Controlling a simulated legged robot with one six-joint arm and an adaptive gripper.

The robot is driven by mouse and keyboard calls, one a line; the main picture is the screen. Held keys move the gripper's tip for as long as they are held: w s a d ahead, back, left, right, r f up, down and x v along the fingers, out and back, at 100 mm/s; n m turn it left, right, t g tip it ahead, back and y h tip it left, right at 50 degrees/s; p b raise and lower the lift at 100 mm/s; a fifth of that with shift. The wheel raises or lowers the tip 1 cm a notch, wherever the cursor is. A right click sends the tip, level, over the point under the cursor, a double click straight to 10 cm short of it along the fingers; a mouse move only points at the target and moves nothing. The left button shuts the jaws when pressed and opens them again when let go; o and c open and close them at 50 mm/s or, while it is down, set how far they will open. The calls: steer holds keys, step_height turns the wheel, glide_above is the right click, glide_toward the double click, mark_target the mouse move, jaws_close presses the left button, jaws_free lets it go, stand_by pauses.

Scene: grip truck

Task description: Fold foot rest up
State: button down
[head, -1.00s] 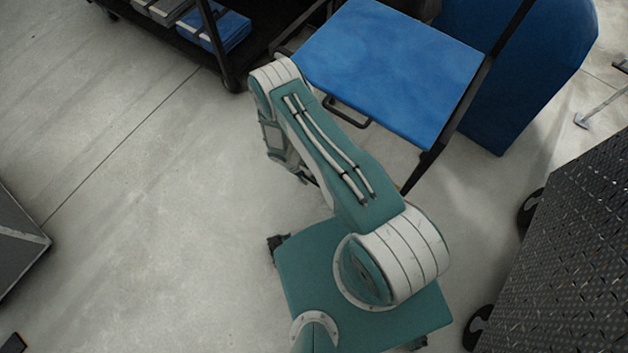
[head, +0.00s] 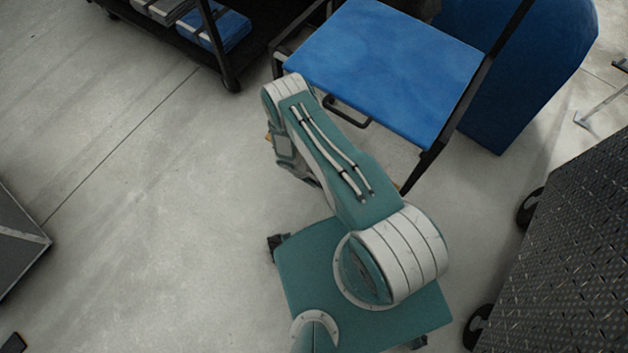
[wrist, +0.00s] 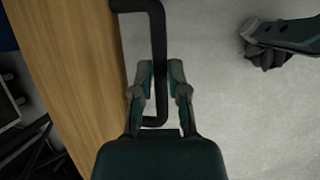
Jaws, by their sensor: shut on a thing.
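My gripper (wrist: 161,72) is shut on a black bar handle (wrist: 157,30) in the wrist view. The bar passes between its two fingers and bends toward a wooden panel, likely the foot rest (wrist: 75,75), along the left.
A black shelf cart (head: 230,75) with blue and grey items stands at the upper left. A blue padded panel (head: 525,80) is behind the chair. A dark textured case (head: 570,240) on wheels is at the right.

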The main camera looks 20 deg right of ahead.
steer(key=shift+r, duration=0.1)
steer(key=shift+r, duration=0.55)
steer(key=w+d+r, duration=0.2)
steer(key=d+r, duration=0.1)
steer(key=r, duration=0.3)
steer(key=w+d+r, duration=0.2)
steer(key=d+r, duration=0.1)
steer(key=r, duration=0.3)
steer(key=shift+w+d, duration=0.2)
steer(key=shift+w, duration=0.1)
